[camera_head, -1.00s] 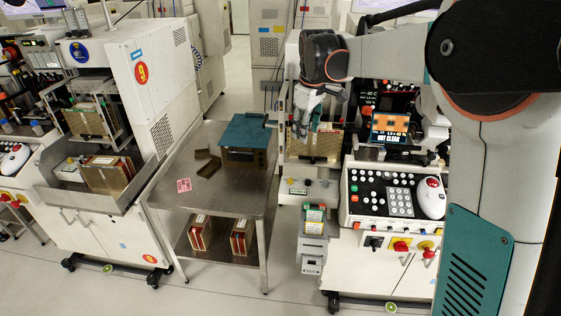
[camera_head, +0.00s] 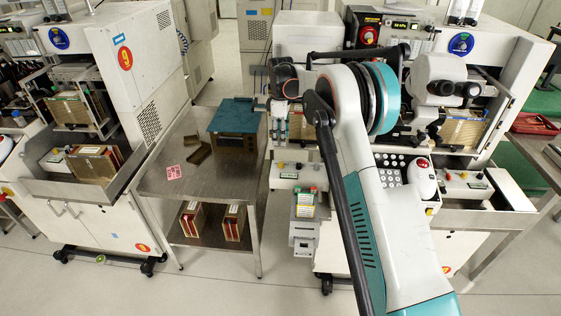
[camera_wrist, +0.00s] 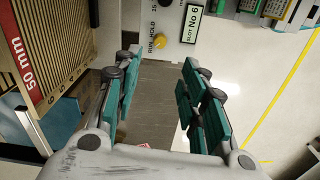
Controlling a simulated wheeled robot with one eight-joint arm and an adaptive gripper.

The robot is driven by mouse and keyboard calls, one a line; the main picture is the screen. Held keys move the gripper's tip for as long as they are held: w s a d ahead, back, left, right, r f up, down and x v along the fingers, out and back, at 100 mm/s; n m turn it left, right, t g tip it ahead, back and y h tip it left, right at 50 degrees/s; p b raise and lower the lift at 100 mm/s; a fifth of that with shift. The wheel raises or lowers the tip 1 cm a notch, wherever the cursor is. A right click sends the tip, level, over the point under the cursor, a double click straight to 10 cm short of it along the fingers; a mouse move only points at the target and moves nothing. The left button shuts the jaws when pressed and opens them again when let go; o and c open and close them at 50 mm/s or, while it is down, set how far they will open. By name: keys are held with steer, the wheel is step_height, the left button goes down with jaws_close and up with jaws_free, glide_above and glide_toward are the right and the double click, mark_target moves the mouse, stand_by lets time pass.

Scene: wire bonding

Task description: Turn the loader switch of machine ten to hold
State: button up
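A yellow loader switch (camera_wrist: 160,41) sits beside the lettering RUN HOLD on a pale panel at the top of the wrist view. I cannot tell which word it points to. My gripper (camera_wrist: 155,88) is open and empty, its teal-padded fingers spread below the switch in the picture and apart from it. In the head view my gripper (camera_head: 280,122) hangs above the loader panel (camera_head: 297,173) of the machine behind my arm. The machine's number is hidden. A SLOT No 6 label (camera_wrist: 189,24) is right of the switch.
A card box marked 50 mm (camera_wrist: 45,50) stands close on the left of the wrist view. Machine nine (camera_head: 125,57) and a steel table (camera_head: 215,165) with a teal-topped box (camera_head: 233,116) stand left. A grey unit (camera_head: 303,220) is below the panel. Floor in front is clear.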

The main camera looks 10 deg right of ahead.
mark_target(281, 162)
step_height(281, 162, down, 12)
steer(key=b, duration=0.3)
steer(key=shift+f+b, duration=0.1)
steer(key=shift+b, duration=0.25)
jaws_close()
